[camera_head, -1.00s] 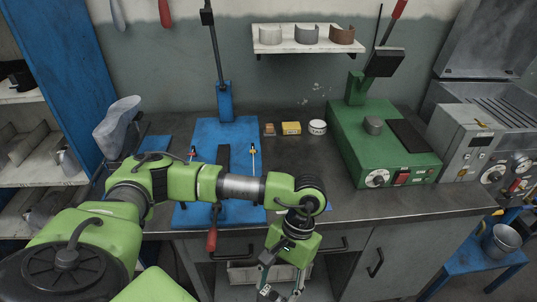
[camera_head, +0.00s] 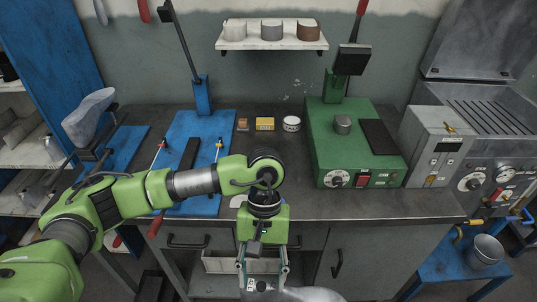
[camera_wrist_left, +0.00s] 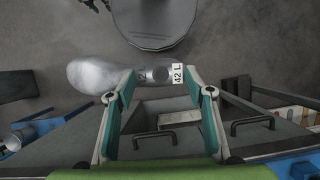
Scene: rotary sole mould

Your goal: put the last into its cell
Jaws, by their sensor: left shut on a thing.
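A grey last (camera_wrist_left: 95,76) with a white "42 L" tag is held crosswise between the fingers of my left gripper (camera_wrist_left: 160,80) in the left wrist view. In the head view my left gripper (camera_head: 264,283) points down in front of the bench. The last (camera_head: 300,295) shows only partly there, cut off by the bottom edge. The gripper is shut on it. My right gripper does not show in the head view. I cannot make out a cell for the last in these frames.
Another grey last-shaped form (camera_head: 90,117) stands on a holder at the left. The bench (camera_head: 270,205) carries a blue press (camera_head: 190,190), a green machine (camera_head: 325,150) and small containers. A blue stool (camera_head: 440,270) with a bucket (camera_head: 486,252) stands at the right.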

